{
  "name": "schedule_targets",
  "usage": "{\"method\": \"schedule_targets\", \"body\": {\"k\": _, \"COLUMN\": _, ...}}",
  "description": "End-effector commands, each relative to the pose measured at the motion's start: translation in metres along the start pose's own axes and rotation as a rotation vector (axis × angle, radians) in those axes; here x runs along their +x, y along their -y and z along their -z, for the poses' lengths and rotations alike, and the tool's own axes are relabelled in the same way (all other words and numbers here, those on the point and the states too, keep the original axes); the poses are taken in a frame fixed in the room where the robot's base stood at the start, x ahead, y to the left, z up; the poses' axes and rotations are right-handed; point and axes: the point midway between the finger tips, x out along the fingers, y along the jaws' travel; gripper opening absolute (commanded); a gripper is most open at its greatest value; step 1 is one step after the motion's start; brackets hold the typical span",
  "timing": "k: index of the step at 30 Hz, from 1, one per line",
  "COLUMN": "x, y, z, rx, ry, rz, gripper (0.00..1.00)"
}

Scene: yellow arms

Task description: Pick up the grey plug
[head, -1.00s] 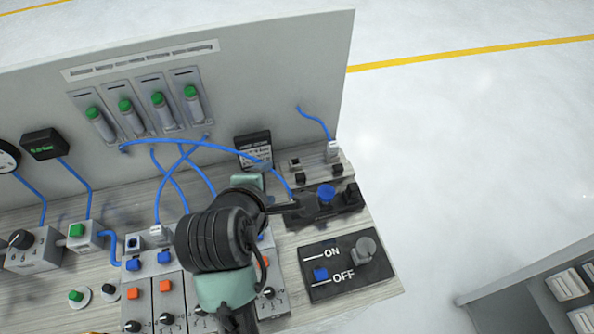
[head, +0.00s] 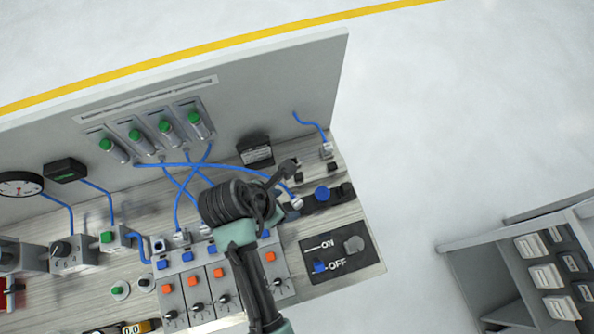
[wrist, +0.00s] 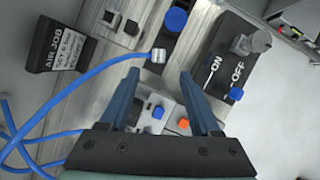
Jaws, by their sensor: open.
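A small light-grey plug (wrist: 158,55) on a blue cable shows in the wrist view, just beyond the fingertips and roughly centred between them. In the head view this plug (head: 297,203) sits at the left end of a black block with a blue knob. My gripper (wrist: 158,74) is open, with nothing between its fingers. In the head view my dark wrist covers part of the bench left of the plug, and the fingers are hard to make out. Other light-grey plugs on blue cables sit at the bench's back right (head: 326,150) and left of my wrist (head: 181,237).
The black block (wrist: 168,40) carries a blue knob (wrist: 177,18). A black ON/OFF panel (head: 340,259) with a grey knob (head: 354,244) lies in front. A dark sign (wrist: 62,55) stands nearby. Blue cables cross left of the plug. Switch modules (head: 197,290) line the front.

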Motion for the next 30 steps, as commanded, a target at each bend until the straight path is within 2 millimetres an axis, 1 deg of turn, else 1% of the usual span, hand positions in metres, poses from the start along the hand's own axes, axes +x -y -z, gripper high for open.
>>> {"method": "schedule_targets", "body": {"k": 1, "x": 0.008, "y": 0.000, "z": 0.000, "rx": 0.001, "ry": -0.001, "rz": 0.003, "gripper": 0.64}}
{"method": "schedule_targets", "body": {"k": 3, "x": 0.017, "y": 0.000, "z": -0.001, "rx": 0.001, "ry": -0.001, "rz": 0.001, "gripper": 0.64}}
{"method": "schedule_targets", "body": {"k": 11, "x": 0.032, "y": 0.000, "z": -0.001, "rx": 0.002, "ry": -0.001, "rz": -0.001, "gripper": 0.64}}
{"method": "schedule_targets", "body": {"k": 18, "x": 0.063, "y": 0.000, "z": -0.001, "rx": 0.003, "ry": -0.001, "rz": 0.000, "gripper": 0.64}}
{"method": "schedule_targets", "body": {"k": 21, "x": 0.073, "y": 0.000, "z": -0.001, "rx": 0.004, "ry": -0.001, "rz": -0.001, "gripper": 0.64}}
{"method": "schedule_targets", "body": {"k": 24, "x": 0.078, "y": 0.000, "z": -0.001, "rx": 0.004, "ry": 0.000, "rz": -0.003, "gripper": 0.64}}
{"method": "schedule_targets", "body": {"k": 30, "x": 0.079, "y": 0.000, "z": -0.001, "rx": 0.003, "ry": 0.000, "rz": -0.003, "gripper": 0.64}}
